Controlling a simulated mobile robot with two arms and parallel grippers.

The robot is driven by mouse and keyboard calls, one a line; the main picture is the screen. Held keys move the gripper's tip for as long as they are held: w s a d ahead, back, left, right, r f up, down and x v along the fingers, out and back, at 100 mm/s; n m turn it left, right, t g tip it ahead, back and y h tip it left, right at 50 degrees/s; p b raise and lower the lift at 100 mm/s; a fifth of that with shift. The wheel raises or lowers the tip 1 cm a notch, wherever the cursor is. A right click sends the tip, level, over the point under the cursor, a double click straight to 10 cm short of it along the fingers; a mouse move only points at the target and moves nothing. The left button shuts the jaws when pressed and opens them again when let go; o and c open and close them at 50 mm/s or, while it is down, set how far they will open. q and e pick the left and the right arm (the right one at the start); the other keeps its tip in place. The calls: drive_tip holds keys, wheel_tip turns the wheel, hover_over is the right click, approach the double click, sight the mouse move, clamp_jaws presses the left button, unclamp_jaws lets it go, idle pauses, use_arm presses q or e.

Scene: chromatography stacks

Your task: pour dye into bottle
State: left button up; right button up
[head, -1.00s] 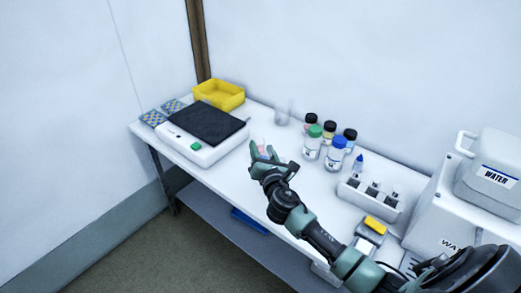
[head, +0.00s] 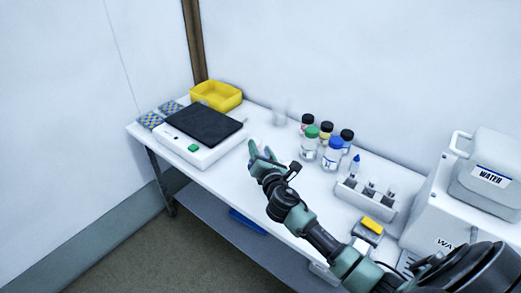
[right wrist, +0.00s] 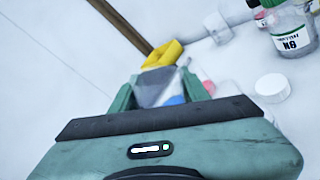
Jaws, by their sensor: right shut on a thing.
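My right gripper (head: 259,152) is over the white bench, to the right of the black-topped device. In the right wrist view its fingers (right wrist: 158,88) are shut on a small clear, greyish vessel (right wrist: 155,92). Blue and pinkish patches show beside the vessel; I cannot tell whether they are dye. A green-capped bottle (head: 308,143) and a blue-capped bottle (head: 332,153) stand upright to the right of the gripper, apart from it. A clear beaker (head: 282,114) stands near the wall. A bottle marked N6 (right wrist: 292,35) shows in the right wrist view. My left gripper is out of view.
The black-topped device (head: 203,124) and yellow bin (head: 217,95) occupy the bench's left end. A white round piece (right wrist: 271,87) lies near the gripper.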

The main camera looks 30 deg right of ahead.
drive_tip(key=shift+r+m, duration=0.15)
drive_tip(key=shift+m, duration=0.25)
drive_tip(key=shift+m, duration=0.6)
drive_tip(key=shift+d+m+y, duration=0.1)
drive_tip(key=shift+m+y, duration=0.3)
drive_tip(key=shift+m, duration=0.1)
drive_tip(key=shift+f+m+p, duration=0.2)
drive_tip(key=shift+m+p, duration=0.15)
drive_tip(key=shift+m, duration=0.15)
